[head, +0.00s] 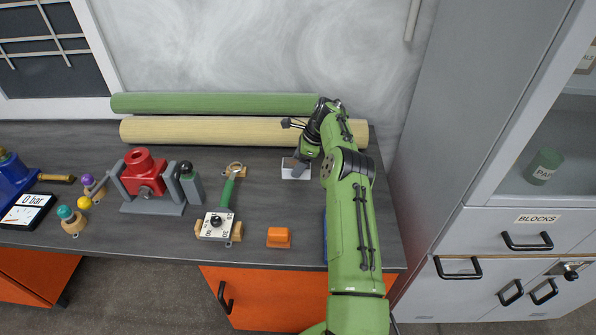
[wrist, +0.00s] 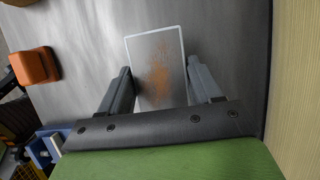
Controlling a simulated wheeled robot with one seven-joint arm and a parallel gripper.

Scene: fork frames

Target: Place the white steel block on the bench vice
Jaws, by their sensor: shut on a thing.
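The white steel block (head: 295,174) is at the back right of the dark bench, below the beige roll. In the wrist view the block (wrist: 158,70) shows a grey face with a pale rim and rusty specks. My gripper (head: 299,165) is shut on it, with one finger on each side in the wrist view (wrist: 160,85). I cannot tell whether it is lifted. A blue piece with a grey part, perhaps the bench vice (wrist: 46,147), shows at lower left in the wrist view. In the head view my arm hides most of it, leaving a blue sliver (head: 325,238).
An orange block (head: 278,238), a white plate with a black knob (head: 217,224), a green-handled tool (head: 229,186) and a red device on a grey base (head: 145,175) stand to the left. Green (head: 215,103) and beige (head: 210,131) rolls line the back. A grey cabinet (head: 500,120) stands right.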

